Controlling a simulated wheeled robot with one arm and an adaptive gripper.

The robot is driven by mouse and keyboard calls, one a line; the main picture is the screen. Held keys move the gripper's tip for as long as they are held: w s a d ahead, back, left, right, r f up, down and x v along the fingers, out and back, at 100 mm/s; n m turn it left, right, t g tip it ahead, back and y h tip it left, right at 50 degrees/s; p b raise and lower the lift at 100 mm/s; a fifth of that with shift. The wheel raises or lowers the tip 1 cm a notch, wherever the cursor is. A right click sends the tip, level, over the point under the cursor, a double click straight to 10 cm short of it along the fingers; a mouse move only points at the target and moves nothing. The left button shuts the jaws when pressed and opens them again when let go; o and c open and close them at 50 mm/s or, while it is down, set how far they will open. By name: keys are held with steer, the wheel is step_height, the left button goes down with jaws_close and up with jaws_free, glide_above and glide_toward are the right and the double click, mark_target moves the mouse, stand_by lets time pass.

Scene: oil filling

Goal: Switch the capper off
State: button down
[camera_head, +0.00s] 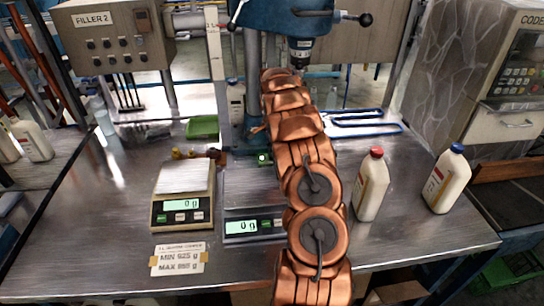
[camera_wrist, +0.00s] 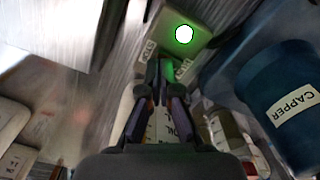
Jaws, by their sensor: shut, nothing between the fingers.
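The capper (camera_head: 285,22) is a blue press on a post at the back of the bench. Its blue body with the CAPPER label (camera_wrist: 284,115) shows at the right in the wrist view. Beside it is a pale switch box (camera_wrist: 207,43) with a lit green lamp (camera_wrist: 184,34) and small labels on its near side. The lit lamp also shows in the head view (camera_head: 263,158). My gripper (camera_wrist: 162,68) is shut and empty, its tips at the labelled side of the box. The tips overlap the controls there, and I cannot tell whether they touch. My copper arm hides part of the capper post in the head view.
Two scales (camera_head: 182,211) (camera_head: 254,226) stand left of my arm. A red-capped bottle (camera_head: 371,186) and a blue-capped bottle (camera_head: 447,181) stand to its right. A green tray (camera_head: 202,127) lies behind the scales. The FILLER 2 box (camera_head: 119,42) is at the back left.

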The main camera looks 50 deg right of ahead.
steer(key=shift+f, duration=0.6)
stand_by(0.3)
steer(key=shift+r, duration=3.55)
